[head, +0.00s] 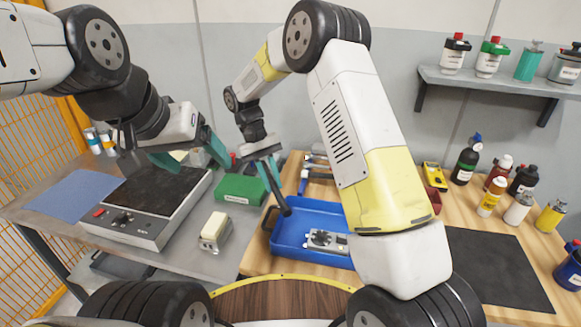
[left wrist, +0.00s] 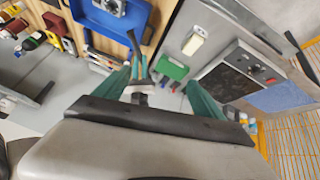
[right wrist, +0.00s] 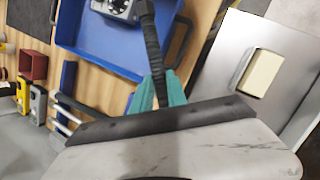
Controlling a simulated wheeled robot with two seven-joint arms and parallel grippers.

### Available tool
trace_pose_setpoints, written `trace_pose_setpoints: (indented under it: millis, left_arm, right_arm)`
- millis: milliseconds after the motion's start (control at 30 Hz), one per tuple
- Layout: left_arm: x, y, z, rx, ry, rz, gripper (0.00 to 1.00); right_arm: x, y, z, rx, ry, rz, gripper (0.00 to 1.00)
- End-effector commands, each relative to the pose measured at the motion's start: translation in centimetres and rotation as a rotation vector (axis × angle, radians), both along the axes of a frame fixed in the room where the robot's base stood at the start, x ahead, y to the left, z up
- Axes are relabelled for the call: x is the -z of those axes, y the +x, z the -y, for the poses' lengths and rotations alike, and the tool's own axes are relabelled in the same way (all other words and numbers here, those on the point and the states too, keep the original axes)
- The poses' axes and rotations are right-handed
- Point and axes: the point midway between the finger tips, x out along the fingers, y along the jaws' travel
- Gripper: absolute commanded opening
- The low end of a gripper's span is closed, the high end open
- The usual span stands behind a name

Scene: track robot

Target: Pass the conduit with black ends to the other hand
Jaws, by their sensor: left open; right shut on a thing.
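The conduit (head: 285,208) is a thin dark ribbed rod; its black lower end shows above the left part of the blue tray. My right gripper (head: 269,172) is shut on it, and it juts out from the fingers in the right wrist view (right wrist: 152,45). The part between the fingers is hidden. My left gripper (head: 190,155) is open and empty, to the left of the right gripper and over the grey bench. In the left wrist view the right gripper and conduit (left wrist: 134,45) show beyond the open left fingers (left wrist: 158,92), apart from them.
The blue tray (head: 283,240) on the wooden table holds a metal device (head: 325,240). A green box (head: 240,188), a block with a cream top (head: 214,230) and a black-topped hot plate (head: 150,210) stand near the left arm. Bottles (head: 490,197) stand at the right.

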Motion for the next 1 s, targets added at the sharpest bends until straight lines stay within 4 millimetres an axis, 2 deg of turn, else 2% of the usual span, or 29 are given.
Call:
trace_pose_setpoints:
  millis: [33,200,367,467,700,833,1000]
  left_arm:
    - [0.0,0.0,0.0,0.000,0.000,0.000,0.78]
    - [0.4,0.5,0.2,-0.020,0.004,-0.017,0.44]
    - [2.0,2.6,1.2,-0.103,0.019,-0.070,0.44]
    - [3.5,4.5,2.5,-0.174,0.029,-0.102,0.44]
    - [7.5,8.4,7.8,-0.309,0.007,-0.135,0.44]
    - [9.3,9.4,10.6,-0.349,-0.022,-0.145,0.44]
    - [10.6,9.9,12.7,-0.377,-0.050,-0.156,0.44]
  right_arm:
    - [0.0,-0.1,-0.6,-0.008,0.000,0.000,0.00]
    - [0.0,-0.1,-1.2,-0.016,0.000,0.000,0.00]
    - [0.0,-0.2,-1.2,-0.016,0.000,0.000,0.00]
    - [0.0,-0.2,-1.2,-0.016,0.000,0.000,0.00]
    - [0.0,-0.2,-1.2,-0.016,0.000,0.000,0.00]
    - [0.0,-0.1,-1.2,-0.016,0.000,0.000,0.00]
    - [0.0,-0.1,-1.2,-0.016,0.000,0.000,0.00]
